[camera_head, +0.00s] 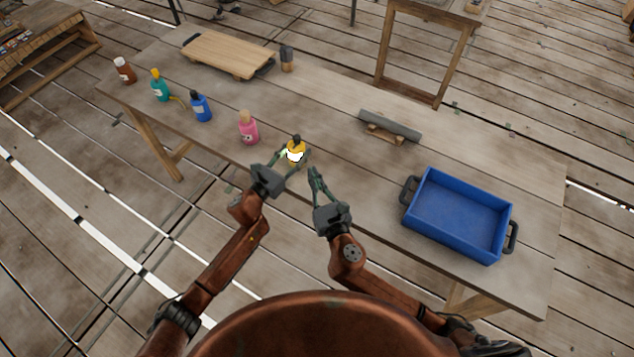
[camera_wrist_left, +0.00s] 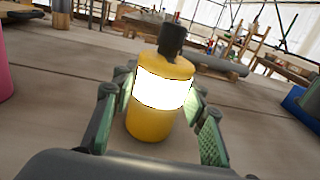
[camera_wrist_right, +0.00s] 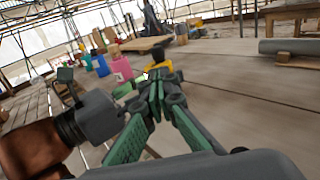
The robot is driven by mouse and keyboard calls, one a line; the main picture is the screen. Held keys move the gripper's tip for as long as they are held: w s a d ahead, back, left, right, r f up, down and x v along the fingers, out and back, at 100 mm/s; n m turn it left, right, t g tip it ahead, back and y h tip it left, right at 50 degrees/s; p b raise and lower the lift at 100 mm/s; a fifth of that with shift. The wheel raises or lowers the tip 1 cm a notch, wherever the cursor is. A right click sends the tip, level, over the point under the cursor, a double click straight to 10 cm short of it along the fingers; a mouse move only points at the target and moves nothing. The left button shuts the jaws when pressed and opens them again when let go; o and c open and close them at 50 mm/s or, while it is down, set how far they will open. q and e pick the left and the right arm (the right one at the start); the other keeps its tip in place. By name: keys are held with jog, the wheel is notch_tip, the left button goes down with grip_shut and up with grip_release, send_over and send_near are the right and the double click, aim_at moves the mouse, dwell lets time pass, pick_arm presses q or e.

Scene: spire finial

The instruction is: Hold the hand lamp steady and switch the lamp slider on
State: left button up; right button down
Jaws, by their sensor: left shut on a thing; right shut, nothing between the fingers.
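The hand lamp (camera_head: 295,153) is a yellow cylinder with a black top and a bright white, glowing band. It stands near the table's front edge. In the left wrist view the lamp (camera_wrist_left: 155,122) is upright between the green-padded fingers. My left gripper (camera_head: 290,163) is shut on it. My right gripper (camera_head: 313,172) is shut and empty, just right of the lamp and apart from it. In the right wrist view its fingertips (camera_wrist_right: 158,90) meet, with part of the yellow lamp (camera_wrist_right: 159,66) beyond them. I cannot make out the slider itself.
A pink bottle (camera_head: 248,130), a blue bottle (camera_head: 201,108), a teal bottle (camera_head: 159,87) and a brown bottle (camera_head: 124,70) stand to the left. A wooden board (camera_head: 228,54) lies behind. A grey cylinder (camera_head: 390,124) and a blue tray (camera_head: 418,215) are to the right.

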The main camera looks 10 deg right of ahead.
jog(key=shift+v, duration=1.5)
pick_arm(q)
jog(key=o, duration=1.3)
